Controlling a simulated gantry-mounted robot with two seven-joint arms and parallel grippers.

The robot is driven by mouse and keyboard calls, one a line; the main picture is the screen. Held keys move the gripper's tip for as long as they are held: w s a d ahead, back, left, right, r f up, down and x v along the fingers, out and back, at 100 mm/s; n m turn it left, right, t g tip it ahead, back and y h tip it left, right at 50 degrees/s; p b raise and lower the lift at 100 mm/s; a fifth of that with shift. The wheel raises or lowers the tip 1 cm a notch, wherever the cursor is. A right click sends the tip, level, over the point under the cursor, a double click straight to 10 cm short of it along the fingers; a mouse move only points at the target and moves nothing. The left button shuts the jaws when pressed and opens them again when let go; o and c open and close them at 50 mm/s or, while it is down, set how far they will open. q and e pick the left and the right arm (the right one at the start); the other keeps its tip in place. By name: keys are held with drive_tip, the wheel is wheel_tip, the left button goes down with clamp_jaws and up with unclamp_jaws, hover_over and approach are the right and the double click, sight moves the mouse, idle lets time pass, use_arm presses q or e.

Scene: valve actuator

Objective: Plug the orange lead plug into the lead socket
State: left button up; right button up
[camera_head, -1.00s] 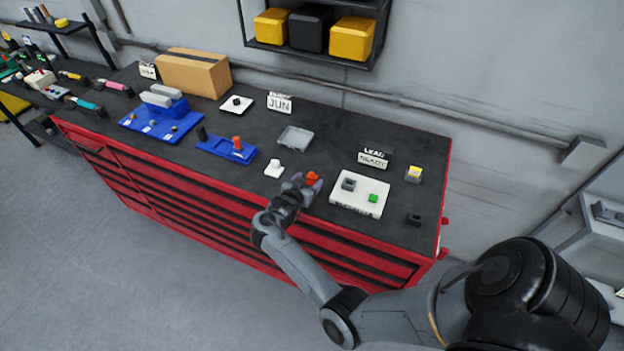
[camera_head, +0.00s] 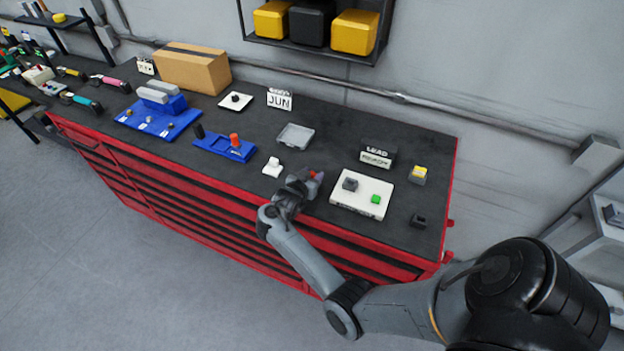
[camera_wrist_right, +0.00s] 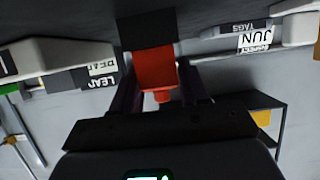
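My right gripper (camera_head: 312,182) is low over the front of the bench, left of the white panel. Its two dark fingers (camera_wrist_right: 157,90) are closed around the orange lead plug (camera_wrist_right: 155,70) in the right wrist view. A dark block (camera_wrist_right: 146,29) shows at the plug's far end. The white panel (camera_head: 345,203) carries a dark grey square block (camera_head: 350,184), which looks like the lead socket, and a green button (camera_head: 375,199). The plug is apart from that block. My left gripper is not in view.
A LEAD READY sign (camera_head: 377,158) stands behind the panel. A yellow-topped block (camera_head: 418,174) and a small black block (camera_head: 418,220) are to the right. A white piece (camera_head: 272,168), grey tray (camera_head: 295,136) and blue holder (camera_head: 224,147) are to the left.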

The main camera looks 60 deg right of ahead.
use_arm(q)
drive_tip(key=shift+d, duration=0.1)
use_arm(e)
drive_tip(key=c, duration=0.6)
drive_tip(key=shift+r, duration=0.1)
